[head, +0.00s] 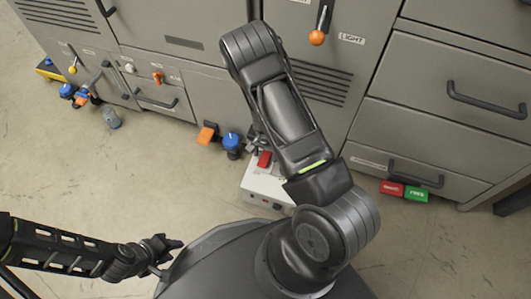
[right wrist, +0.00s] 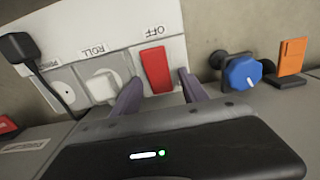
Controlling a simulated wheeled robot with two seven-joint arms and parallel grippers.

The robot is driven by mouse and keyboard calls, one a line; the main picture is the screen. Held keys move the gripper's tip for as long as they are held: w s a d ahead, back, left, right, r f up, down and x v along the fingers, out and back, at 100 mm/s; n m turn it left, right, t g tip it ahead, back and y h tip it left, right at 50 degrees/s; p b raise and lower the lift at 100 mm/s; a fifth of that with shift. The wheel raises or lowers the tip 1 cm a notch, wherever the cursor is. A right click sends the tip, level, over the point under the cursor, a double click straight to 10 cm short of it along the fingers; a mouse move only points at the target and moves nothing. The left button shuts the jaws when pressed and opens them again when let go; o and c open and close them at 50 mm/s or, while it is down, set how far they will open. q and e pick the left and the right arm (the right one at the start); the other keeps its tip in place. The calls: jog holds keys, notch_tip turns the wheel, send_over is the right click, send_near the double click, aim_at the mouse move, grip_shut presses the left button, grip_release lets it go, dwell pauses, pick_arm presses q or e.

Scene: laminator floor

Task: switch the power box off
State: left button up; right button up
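The white power box (head: 258,187) stands on the floor below the cabinets in the head view, partly hidden by my right arm. Its red rocker switch (head: 264,159) shows on its far side. In the right wrist view the box (right wrist: 118,38) carries the red switch (right wrist: 155,70) beside an "OFF" label, upside down there. My right gripper (right wrist: 160,93) is open, its two fingers apart on either side of the switch's lower end. I cannot tell whether they touch it. My left gripper (head: 170,254) is open and empty at the lower left, far from the box.
A white plug (right wrist: 103,86) labelled ROLL and a black plug (right wrist: 18,47) sit on the box. A blue knob (right wrist: 243,73) and an orange flap (right wrist: 291,57) are close by. Red (head: 391,188) and green (head: 416,194) blocks are at right. The floor at left is mostly clear.

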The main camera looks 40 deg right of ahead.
grip_shut()
dwell(0.3)
jog(key=shift+s+a+t+h+b, duration=0.15)
jog(key=shift+t+h+b, duration=0.2)
jog(key=shift+h, duration=0.25)
jog(key=shift+s+a+f+t+h+b, duration=0.1)
jog(key=shift+s+a+t+h+b, duration=0.1)
jog(key=shift+t+h+b, duration=0.35)
jog(key=shift+a+t+h+b, duration=0.1)
jog(key=shift+t+h+b, duration=0.2)
jog(key=shift+h+b, duration=0.25)
jog(key=shift+r, duration=0.25)
